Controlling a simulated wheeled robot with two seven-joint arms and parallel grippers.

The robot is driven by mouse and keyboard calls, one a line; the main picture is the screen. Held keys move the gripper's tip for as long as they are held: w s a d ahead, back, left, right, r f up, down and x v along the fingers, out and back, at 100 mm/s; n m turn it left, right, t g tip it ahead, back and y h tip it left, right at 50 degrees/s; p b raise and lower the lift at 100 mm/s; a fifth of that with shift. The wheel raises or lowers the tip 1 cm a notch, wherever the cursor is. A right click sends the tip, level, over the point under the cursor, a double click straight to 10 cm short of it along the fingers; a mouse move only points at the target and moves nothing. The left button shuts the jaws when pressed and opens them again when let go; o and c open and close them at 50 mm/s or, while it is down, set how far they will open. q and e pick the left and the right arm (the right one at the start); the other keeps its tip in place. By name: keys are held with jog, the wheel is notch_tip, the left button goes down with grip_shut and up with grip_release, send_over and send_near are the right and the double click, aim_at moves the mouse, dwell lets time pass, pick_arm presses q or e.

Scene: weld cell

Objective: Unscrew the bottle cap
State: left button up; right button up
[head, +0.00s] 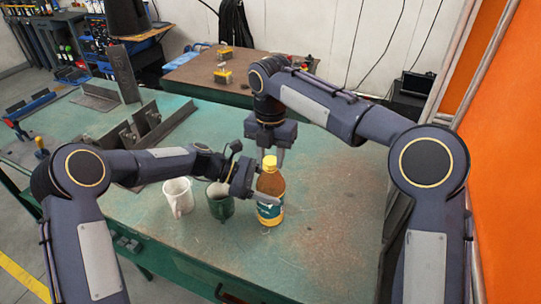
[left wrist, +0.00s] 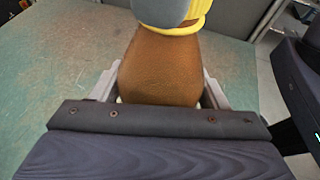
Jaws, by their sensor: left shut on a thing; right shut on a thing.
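My left gripper (head: 262,196) is shut on the bottle's body from the left. The left wrist view shows the brown bottle (left wrist: 160,65) between the two fingers of my left gripper (left wrist: 160,92). My right gripper (head: 273,157) points down from above and is shut on the cap.
A white mug (head: 177,197) and a dark green mug (head: 220,205) stand left of the bottle, close to my left forearm. Metal angle pieces (head: 150,125) lie at the back left. The green table (head: 335,200) is clear to the right.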

aim_at(271, 160)
jog(key=shift+r, duration=0.15)
dwell(0.6)
jog(key=shift+r, duration=0.95)
jog(key=shift+r, duration=0.1)
jog(key=shift+r, duration=1.95)
pick_arm(q)
jog(key=o, duration=2)
jog(key=shift+c, duration=0.2)
